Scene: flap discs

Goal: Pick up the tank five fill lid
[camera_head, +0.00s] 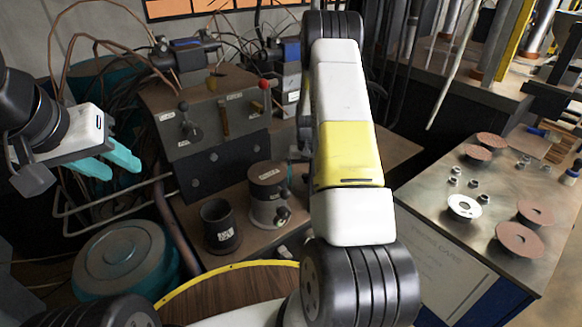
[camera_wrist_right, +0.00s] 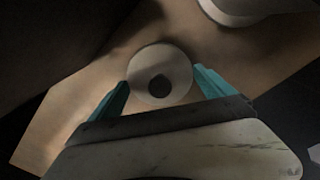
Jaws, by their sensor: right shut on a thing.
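In the head view, my right arm hides this gripper and the lid. My left gripper (camera_head: 108,160) is open and empty at the left, above the floor drum and apart from the bench.
A teal drum (camera_head: 118,250) stands at lower left. A black cup (camera_head: 219,230) and a grey canister (camera_head: 266,212) stand on the brown bench. The metal table (camera_head: 430,185) at right holds discs and several nuts. A pale curved rim (camera_wrist_right: 235,12) is near the lid in the wrist view.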

